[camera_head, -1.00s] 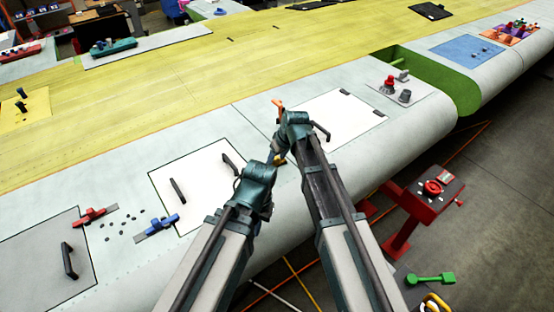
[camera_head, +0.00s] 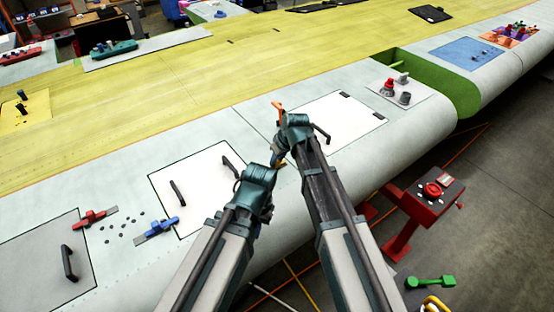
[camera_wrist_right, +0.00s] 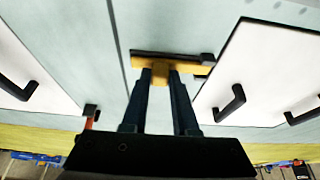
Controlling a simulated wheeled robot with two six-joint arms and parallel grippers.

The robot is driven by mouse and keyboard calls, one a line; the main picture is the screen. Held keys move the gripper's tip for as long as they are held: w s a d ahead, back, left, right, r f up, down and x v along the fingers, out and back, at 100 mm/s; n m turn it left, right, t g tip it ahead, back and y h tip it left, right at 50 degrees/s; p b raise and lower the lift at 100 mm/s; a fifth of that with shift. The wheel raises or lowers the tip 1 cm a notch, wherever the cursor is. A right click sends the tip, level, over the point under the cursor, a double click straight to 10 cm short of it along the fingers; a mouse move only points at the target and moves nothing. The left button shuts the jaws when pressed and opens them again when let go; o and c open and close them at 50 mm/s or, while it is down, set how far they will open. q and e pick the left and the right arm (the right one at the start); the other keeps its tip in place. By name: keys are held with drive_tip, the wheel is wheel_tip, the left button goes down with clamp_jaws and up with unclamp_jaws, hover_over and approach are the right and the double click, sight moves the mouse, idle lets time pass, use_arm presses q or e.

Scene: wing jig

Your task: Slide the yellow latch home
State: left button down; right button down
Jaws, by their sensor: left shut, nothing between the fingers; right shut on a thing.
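The yellow latch (camera_wrist_right: 187,66) lies along a dark rail (camera_wrist_right: 172,55) on the pale wing skin, between two white panels in the right wrist view. My right gripper (camera_wrist_right: 160,74) is shut on the latch's yellow tab, one dark finger on each side. In the head view only a small piece of the yellow latch (camera_head: 281,163) shows beside my right gripper (camera_head: 277,156); the arms hide the rest. My left gripper (camera_head: 260,172) is shut and empty, just left of and below the right one. Its fingertips are mostly hidden.
An orange latch (camera_head: 278,105) stands just beyond my right wrist. White panels with black handles lie left (camera_head: 205,190) and right (camera_head: 345,115). Red (camera_head: 90,218) and blue (camera_head: 157,228) latches are farther left. A red stand (camera_head: 400,225) is at the right.

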idle(0.8)
drive_tip(key=s+a, duration=0.2)
drive_tip(key=a, duration=0.1)
drive_tip(key=shift+s+a, duration=0.1)
drive_tip(key=shift+s, duration=0.15)
use_arm(q)
drive_tip(key=shift+d, duration=0.1)
use_arm(e)
drive_tip(key=c, duration=0.7)
unclamp_jaws()
drive_tip(key=shift+a, duration=0.1)
